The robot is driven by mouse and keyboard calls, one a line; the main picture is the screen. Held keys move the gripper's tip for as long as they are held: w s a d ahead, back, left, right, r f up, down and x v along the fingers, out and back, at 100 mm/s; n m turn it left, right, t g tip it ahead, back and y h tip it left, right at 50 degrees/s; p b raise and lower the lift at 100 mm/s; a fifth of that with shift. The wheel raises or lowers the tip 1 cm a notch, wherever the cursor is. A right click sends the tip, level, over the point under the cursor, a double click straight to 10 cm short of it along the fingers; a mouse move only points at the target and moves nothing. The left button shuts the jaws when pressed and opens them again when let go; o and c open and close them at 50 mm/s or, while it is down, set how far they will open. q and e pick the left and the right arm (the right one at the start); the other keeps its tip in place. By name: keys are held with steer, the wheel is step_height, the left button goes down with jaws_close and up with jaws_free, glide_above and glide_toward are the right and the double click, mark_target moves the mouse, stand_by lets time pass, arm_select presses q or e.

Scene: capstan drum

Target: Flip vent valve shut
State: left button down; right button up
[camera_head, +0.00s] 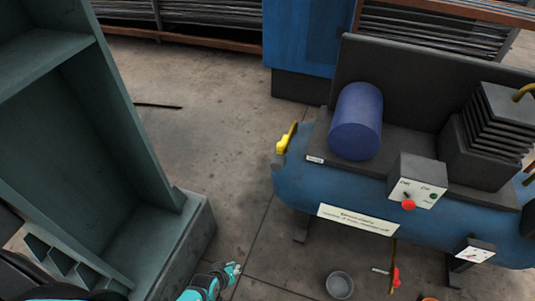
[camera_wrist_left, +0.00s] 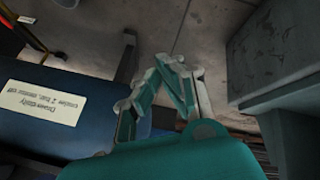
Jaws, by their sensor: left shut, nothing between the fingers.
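The blue compressor tank (camera_head: 300,190) lies at the right of the head view. A yellow lever (camera_head: 286,140) stands upright at its left end. A red-handled fitting (camera_head: 395,277) hangs on a thin pipe below the tank. I cannot tell from the pictures which of the two is the vent valve. My left gripper (camera_head: 234,268) is shut and empty, low in the head view, left of the tank and apart from both handles. In the left wrist view its fingertips (camera_wrist_left: 163,62) meet above the floor, beside the blue tank (camera_wrist_left: 50,145). My right gripper is not in view.
A green-grey cabinet (camera_head: 150,235) stands at the left. A control box with a red button (camera_head: 416,180) and a blue cylinder (camera_head: 357,122) sit on the tank. A metal bowl (camera_head: 340,285) is on the floor below. Open floor (camera_head: 225,150) lies between cabinet and tank.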

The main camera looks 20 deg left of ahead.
mark_target(283, 143)
arm_select(q)
steer(key=w+a+r+n+t+b, duration=0.1)
steer(key=w+r+n+t+b, duration=0.2)
steer(key=w+r, duration=0.4)
steer(key=w+r+n+t+b, duration=0.2)
steer(key=w+r, duration=0.2)
steer(key=w, duration=0.6)
steer(key=w+a+r+n+t+h+b, duration=0.1)
steer(key=w+r+n+t+b, duration=0.1)
steer(key=r, duration=0.8)
steer(key=w+a+r+n+t+h+b, duration=0.1)
steer(key=w+r+n+t+b, duration=0.1)
steer(key=r, duration=0.9)
steer(key=shift+w+r+n+t+b, duration=0.15)
steer(key=shift+w+n+t+b, duration=0.2)
steer(key=shift+w+n+t, duration=0.65)
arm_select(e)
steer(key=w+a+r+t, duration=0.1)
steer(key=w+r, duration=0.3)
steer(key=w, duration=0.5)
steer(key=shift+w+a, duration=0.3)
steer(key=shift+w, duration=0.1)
arm_select(q)
steer(key=shift+w, duration=0.25)
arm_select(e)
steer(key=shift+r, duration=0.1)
